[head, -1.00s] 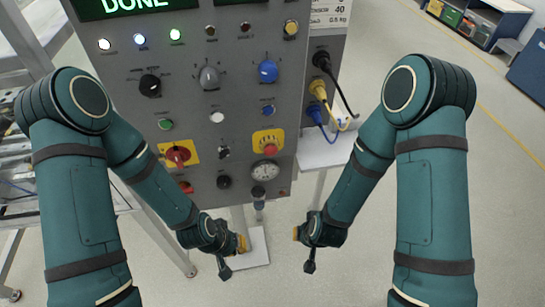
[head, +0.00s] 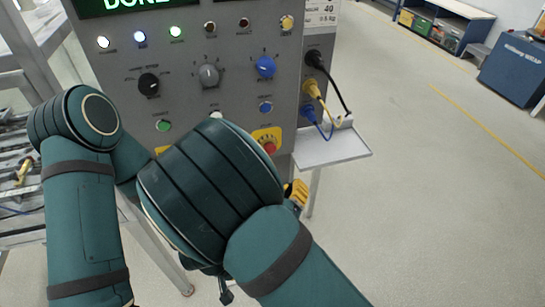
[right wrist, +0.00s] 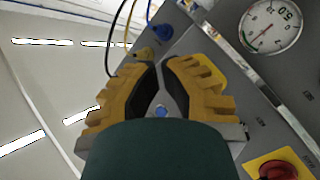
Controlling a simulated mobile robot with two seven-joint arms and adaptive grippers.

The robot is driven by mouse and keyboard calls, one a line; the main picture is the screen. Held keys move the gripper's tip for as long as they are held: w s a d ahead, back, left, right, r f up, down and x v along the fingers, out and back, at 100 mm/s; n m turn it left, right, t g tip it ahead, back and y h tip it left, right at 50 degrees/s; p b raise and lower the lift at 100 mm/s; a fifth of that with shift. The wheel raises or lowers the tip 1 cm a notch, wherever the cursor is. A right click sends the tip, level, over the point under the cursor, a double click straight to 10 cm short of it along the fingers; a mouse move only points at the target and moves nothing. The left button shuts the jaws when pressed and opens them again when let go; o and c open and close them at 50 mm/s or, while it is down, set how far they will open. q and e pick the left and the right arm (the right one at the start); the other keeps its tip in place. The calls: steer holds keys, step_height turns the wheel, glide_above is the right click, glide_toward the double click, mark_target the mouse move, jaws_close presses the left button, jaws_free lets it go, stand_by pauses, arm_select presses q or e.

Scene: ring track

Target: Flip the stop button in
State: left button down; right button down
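The stop button (head: 269,147) is a red knob on a yellow plate, low on the right side of the grey panel. In the head view my right arm covers part of the plate. My right gripper (head: 297,191) shows its yellow fingers just below and right of the button. A yellow plate edge (right wrist: 213,52) shows behind the right finger; the button itself is hidden there. My left gripper is hidden behind my right arm.
The grey panel (head: 205,45) carries knobs and lamps. Plugs with cables (head: 316,90) and a small shelf (head: 335,148) are on its right side. A gauge (right wrist: 270,25) and a red switch (right wrist: 279,171) show in the right wrist view.

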steer(key=r, duration=0.2)
steer(key=s+a+t, duration=0.1)
steer(key=shift+r+h, duration=0.4)
steer(key=shift+w, duration=0.1)
steer(key=w+a, duration=0.2)
steer(key=w, duration=0.6)
steer(key=shift+a, duration=0.35)
steer(key=shift+w, duration=0.2)
stand_by(0.9)
steer(key=shift+w+a, duration=0.1)
steer(key=shift+w, duration=0.2)
steer(key=shift+w+a, duration=0.15)
steer(key=shift+w, duration=0.35)
stand_by(0.8)
steer(key=shift+s, duration=0.1)
stand_by(0.3)
steer(key=shift+s+d, duration=0.25)
steer(key=shift+s, duration=0.55)
